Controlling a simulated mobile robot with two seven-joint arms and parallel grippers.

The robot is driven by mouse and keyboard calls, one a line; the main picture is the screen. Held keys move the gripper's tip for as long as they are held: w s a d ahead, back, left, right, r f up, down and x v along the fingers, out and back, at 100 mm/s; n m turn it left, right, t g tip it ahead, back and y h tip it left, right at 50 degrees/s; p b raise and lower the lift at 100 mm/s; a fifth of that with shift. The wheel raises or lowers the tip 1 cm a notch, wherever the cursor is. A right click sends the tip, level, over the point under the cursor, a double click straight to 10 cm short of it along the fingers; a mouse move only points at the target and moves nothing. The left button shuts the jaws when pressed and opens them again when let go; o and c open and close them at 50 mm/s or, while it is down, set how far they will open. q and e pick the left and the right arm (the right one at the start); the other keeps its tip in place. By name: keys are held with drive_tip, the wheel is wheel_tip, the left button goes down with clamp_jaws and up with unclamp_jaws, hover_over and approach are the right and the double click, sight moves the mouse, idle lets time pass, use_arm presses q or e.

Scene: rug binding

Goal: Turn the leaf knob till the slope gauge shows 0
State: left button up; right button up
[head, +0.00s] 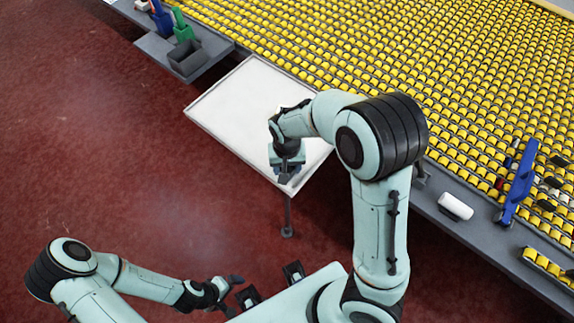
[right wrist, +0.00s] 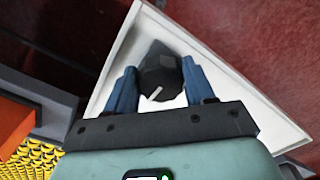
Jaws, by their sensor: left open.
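The white leaf (head: 235,105) with a grey rim stands out from the long table in the head view. In the right wrist view a dark faceted knob (right wrist: 160,68) with a white pointer line stands before the white leaf. My right gripper (head: 286,176) is at the leaf's front corner. Its two blue fingers (right wrist: 160,82) flank the knob, one on each side; I cannot tell whether they press on it. My arm and hand hide part of the leaf. I cannot make out a slope gauge reading. My left gripper (head: 230,285) is open and empty, low, far from the leaf.
The long table carries rows of yellow spools (head: 400,45). A grey side shelf (head: 160,50) holds a dark bin (head: 187,58) and blue and green tools. A white roll (head: 455,206) and a blue tool (head: 519,182) lie along the table's edge. The red floor at left is clear.

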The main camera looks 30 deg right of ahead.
drive_tip(key=shift+c, duration=0.5)
drive_tip(key=shift+n, duration=0.3)
drive_tip(key=n, duration=0.3)
drive_tip(key=shift+d+n, duration=0.1)
drive_tip(key=shift+n, duration=0.2)
drive_tip(key=n+b, duration=0.1)
drive_tip(key=n, duration=0.4)
drive_tip(key=shift+d, duration=0.1)
drive_tip(key=n, duration=0.5)
drive_tip(key=shift+f+n+p, duration=0.15)
drive_tip(key=shift+n+p, duration=0.2)
drive_tip(key=shift+n, duration=1.55)
drive_tip(key=shift+s+d, duration=0.1)
